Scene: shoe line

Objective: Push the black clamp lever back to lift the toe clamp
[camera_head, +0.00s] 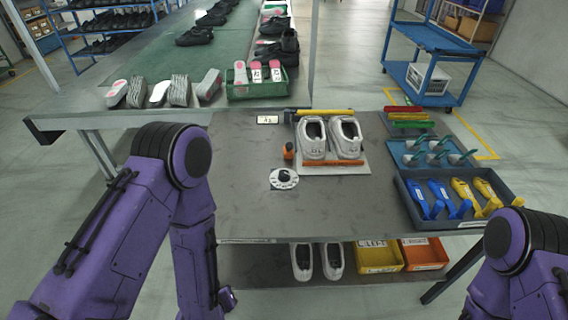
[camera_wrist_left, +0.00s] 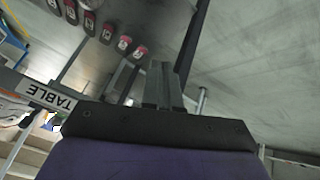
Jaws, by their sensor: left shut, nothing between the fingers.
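A pair of pale grey shoes (camera_head: 328,138) stands side by side on a light board (camera_head: 348,168) on the grey work table. A yellow bar (camera_head: 325,112) lies behind the shoes and an orange bar (camera_head: 333,162) runs across their front. A round white plate with a black part (camera_head: 283,178) lies left of the board; I cannot tell whether the black part is the clamp lever. My left gripper (camera_wrist_left: 162,85) is shut and empty in the left wrist view, away from the shoes. My right gripper is out of view.
A small orange object (camera_head: 288,151) stands left of the shoes. A tray (camera_head: 421,226) of blue and yellow tools and a teal tray (camera_head: 398,151) are at the right. A green crate (camera_head: 256,90) stands behind. The table's front left is clear.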

